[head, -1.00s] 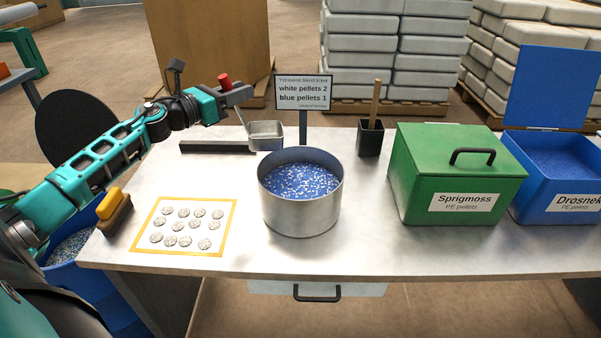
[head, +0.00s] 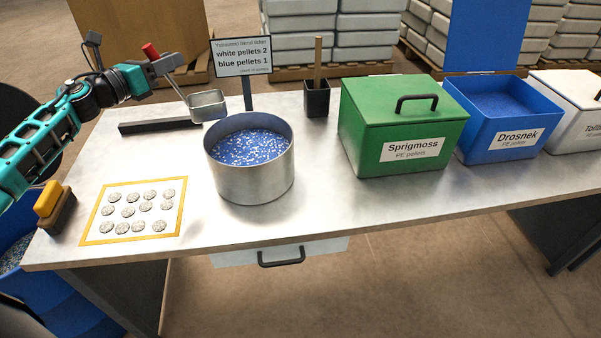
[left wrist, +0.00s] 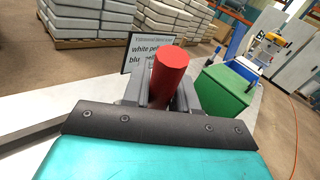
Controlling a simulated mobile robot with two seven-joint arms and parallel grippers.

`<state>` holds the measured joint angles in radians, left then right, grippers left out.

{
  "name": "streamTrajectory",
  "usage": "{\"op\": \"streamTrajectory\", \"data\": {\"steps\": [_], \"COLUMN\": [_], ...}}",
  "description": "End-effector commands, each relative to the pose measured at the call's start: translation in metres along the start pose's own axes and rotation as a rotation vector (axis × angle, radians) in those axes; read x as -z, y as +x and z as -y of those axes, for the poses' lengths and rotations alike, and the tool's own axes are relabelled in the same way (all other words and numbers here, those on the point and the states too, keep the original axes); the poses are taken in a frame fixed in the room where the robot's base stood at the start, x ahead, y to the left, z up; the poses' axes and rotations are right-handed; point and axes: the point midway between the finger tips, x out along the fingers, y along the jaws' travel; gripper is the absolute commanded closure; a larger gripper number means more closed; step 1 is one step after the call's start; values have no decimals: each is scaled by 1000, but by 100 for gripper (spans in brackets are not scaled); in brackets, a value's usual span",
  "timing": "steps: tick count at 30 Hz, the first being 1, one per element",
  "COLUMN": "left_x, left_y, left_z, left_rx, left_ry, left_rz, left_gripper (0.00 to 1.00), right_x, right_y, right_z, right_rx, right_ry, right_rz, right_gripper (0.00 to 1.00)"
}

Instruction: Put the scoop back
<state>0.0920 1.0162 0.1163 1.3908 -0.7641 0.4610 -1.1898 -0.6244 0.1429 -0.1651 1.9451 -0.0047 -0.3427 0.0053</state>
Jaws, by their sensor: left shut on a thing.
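The scoop has a square metal bowl (head: 208,105) and a red handle (head: 150,51). My left gripper (head: 166,66) is shut on the scoop's handle, at the back left of the table. The scoop's bowl hangs behind and left of the steel pot, close to the right end of a black bar (head: 160,126) on the table. I cannot tell whether the bowl touches anything. In the left wrist view, the red handle (left wrist: 168,78) stands up between the fingers (left wrist: 160,97); the bowl is hidden there. My right gripper is not in view.
The steel pot (head: 252,185) holds blue and white pellets. A ticket sign (head: 241,57), a black holder (head: 317,100) with a wooden stick, a green bin (head: 400,130) and a blue bin (head: 510,115) stand behind or right. A brush (head: 54,207) and a yellow-framed mat (head: 85,236) lie front left.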

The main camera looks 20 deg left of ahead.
Motion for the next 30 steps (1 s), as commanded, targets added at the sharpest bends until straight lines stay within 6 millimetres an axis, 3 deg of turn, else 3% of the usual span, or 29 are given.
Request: {"op": "streamTrajectory", "data": {"steps": [5,15,24,30], "left_x": [-12,-21,-13,-3], "left_y": [24,68,67,55], "left_z": [40,159,278,318], "left_rx": [35,117,188,204], "left_ry": [5,2,-4,-3], "left_rz": [-2,-13,-27,-31], "left_gripper": [100,100,100,100], "right_x": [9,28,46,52], "right_y": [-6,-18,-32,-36], "right_z": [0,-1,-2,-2], "right_rx": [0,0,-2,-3], "right_ry": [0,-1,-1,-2], "right_rz": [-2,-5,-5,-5], "right_gripper": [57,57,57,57]}}
